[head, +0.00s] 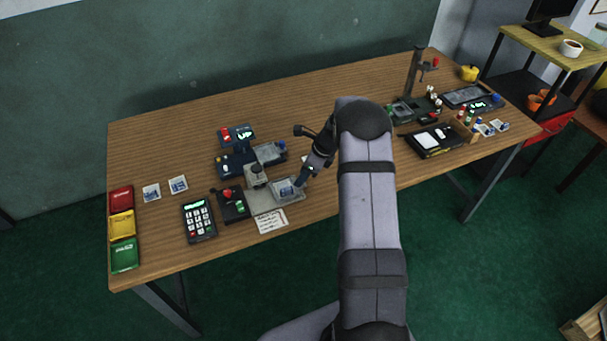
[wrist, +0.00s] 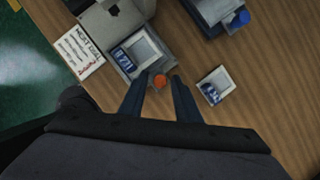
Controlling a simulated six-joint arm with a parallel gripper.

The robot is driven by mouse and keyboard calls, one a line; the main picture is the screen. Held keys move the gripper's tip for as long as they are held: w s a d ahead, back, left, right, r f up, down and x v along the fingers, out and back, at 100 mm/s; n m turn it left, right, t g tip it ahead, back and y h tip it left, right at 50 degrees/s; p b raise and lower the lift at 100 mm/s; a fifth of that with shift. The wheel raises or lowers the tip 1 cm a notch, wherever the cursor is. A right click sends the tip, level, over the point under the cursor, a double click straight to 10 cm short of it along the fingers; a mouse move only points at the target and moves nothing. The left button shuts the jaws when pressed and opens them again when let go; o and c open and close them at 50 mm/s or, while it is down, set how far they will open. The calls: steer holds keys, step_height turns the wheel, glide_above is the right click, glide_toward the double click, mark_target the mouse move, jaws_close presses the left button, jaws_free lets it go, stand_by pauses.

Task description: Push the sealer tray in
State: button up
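The sealer tray (head: 287,196) is pulled out at the front right of a grey sealer (head: 258,177) on the table. A blue-and-white film packet (wrist: 126,61) lies in the tray. The tray (wrist: 152,49) has an orange knob (wrist: 160,80) at its near corner in the wrist view. My gripper (wrist: 158,82) is at that knob, with its two fingers apart and the knob showing between their tips. Gaps show on both sides of the knob; I cannot tell whether a finger touches it. In the head view my gripper (head: 300,182) is beside the tray's right side.
A second packet (wrist: 215,86) lies on bare wood right of my gripper. A dark blue device (wrist: 213,12) with a blue knob stands behind. The table's centre back is clear.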

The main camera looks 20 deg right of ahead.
jaws_close()
steer(key=p, duration=0.1)
glide_toward(274, 190)
steer(key=x, duration=0.4)
steer(key=shift+f, duration=0.35)
steer(key=shift+o, duration=1.6)
jaws_free()
steer(key=shift+a, duration=0.1)
steer(key=shift+r, duration=0.1)
steer(key=shift+b+v, duration=0.65)
steer(key=shift+v, duration=2.95)
